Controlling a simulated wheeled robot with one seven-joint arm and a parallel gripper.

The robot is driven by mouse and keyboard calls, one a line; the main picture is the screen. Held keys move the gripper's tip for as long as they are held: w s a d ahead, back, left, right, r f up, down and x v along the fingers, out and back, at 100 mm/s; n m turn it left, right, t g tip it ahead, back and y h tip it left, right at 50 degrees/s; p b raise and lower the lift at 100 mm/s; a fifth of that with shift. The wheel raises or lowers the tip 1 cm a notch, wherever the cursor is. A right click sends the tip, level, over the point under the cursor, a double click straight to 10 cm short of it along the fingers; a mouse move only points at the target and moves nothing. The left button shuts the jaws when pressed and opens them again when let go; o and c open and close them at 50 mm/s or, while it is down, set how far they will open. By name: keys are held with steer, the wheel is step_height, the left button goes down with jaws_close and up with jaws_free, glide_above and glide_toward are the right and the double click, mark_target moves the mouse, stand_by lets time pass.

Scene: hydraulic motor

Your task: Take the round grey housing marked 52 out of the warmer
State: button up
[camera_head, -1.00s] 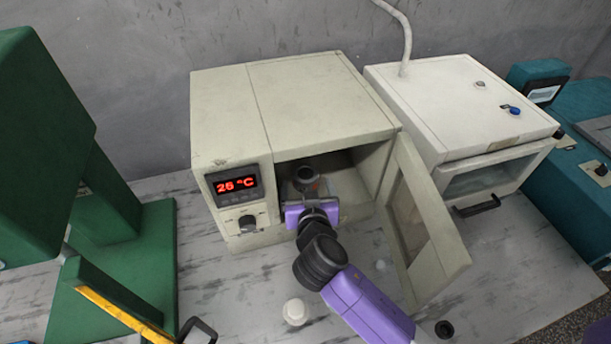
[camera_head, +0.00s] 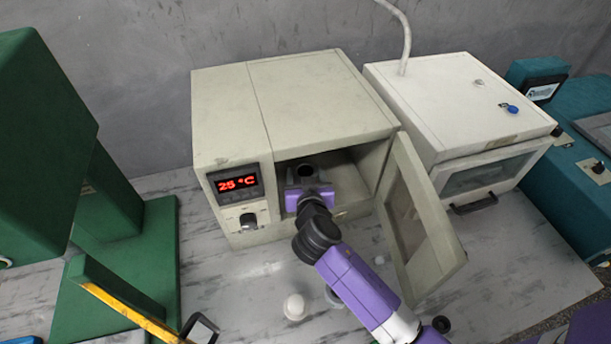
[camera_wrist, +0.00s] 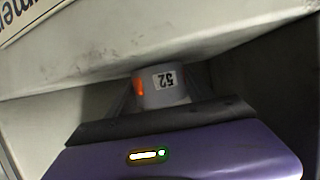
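The round grey housing (camera_wrist: 158,88) shows in the wrist view just beyond my gripper's purple body, with a white label reading 52 upside down and an orange mark. In the head view the housing (camera_head: 306,172) appears as a dark round top inside the open warmer (camera_head: 310,105). My gripper (camera_head: 306,184) reaches through the warmer's doorway, right at the housing. Its fingers are mostly hidden, and I cannot tell whether they touch or grip the housing. The warmer's door (camera_head: 420,220) stands open to the right, and its display (camera_head: 237,183) reads 25 °C.
A white box-like device (camera_head: 460,100) stands right of the warmer, behind the open door. A green press-like frame (camera_head: 110,230) stands at the left. A small white knob-like piece (camera_head: 294,307) lies on the bench in front. The warmer's roof and side walls closely surround my gripper.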

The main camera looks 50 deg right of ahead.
jaws_close()
steer(key=shift+r, duration=0.15)
